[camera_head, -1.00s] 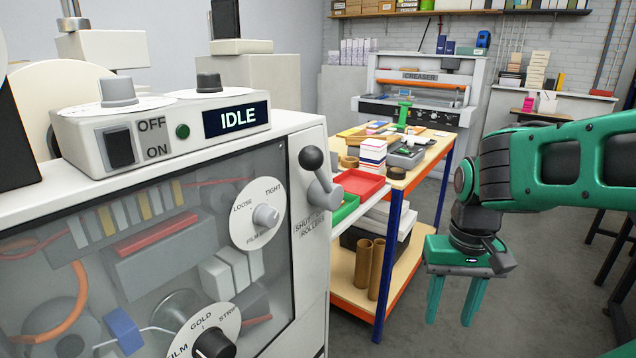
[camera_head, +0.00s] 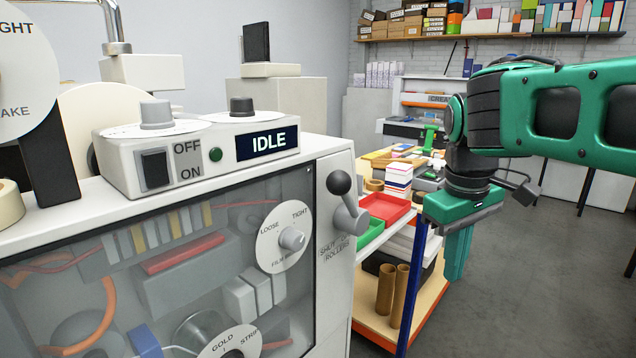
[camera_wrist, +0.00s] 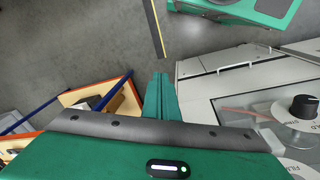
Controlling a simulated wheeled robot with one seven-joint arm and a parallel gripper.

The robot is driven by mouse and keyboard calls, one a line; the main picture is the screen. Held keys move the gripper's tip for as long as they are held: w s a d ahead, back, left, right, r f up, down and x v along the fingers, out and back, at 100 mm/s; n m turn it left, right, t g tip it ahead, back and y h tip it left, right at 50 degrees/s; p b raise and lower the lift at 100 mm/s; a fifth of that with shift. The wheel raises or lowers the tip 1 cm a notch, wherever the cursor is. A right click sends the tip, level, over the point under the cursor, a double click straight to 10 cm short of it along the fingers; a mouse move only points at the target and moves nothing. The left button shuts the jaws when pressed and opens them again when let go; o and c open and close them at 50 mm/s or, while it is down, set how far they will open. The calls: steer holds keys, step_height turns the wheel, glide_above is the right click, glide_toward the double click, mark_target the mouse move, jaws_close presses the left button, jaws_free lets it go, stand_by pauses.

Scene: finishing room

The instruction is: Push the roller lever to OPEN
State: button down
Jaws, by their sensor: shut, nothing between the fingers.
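The roller lever (camera_head: 345,203) is on the right side face of the white machine. It has a black ball knob on a grey arm that leans up and to the left from its pivot. The label beside it reads "SHUT" and "ROLLERS"; part of the lettering is hidden behind the lever. My gripper (camera_head: 456,256) is to the right of the lever, apart from it, with its fingers together and pointing down. In the wrist view the closed fingers (camera_wrist: 160,98) show above the floor, with nothing between them. The lever cannot be made out in the wrist view.
The white machine (camera_head: 334,290) has an "IDLE" display (camera_head: 267,143), an OFF/ON switch (camera_head: 155,168) and a clear front panel. Behind my gripper stands a wooden-topped cart (camera_head: 425,318) with red and green trays (camera_head: 386,208). Open floor lies at the right.

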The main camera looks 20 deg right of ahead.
steer(key=w+a+r+n+t, duration=0.1)
steer(key=w+a+r+n, duration=0.3)
steer(key=a+r+n, duration=0.5)
steer(key=w+a+r+n+t, duration=0.1)
steer(key=w+a+r+n, duration=0.3)
steer(key=a+r+n, duration=0.5)
steer(key=a+r, duration=0.4)
steer(key=r, duration=0.2)
steer(key=shift+a, duration=0.3)
steer(key=shift+f, duration=0.1)
steer(key=shift+x, duration=5)
steer(key=shift+w+d, duration=0.1)
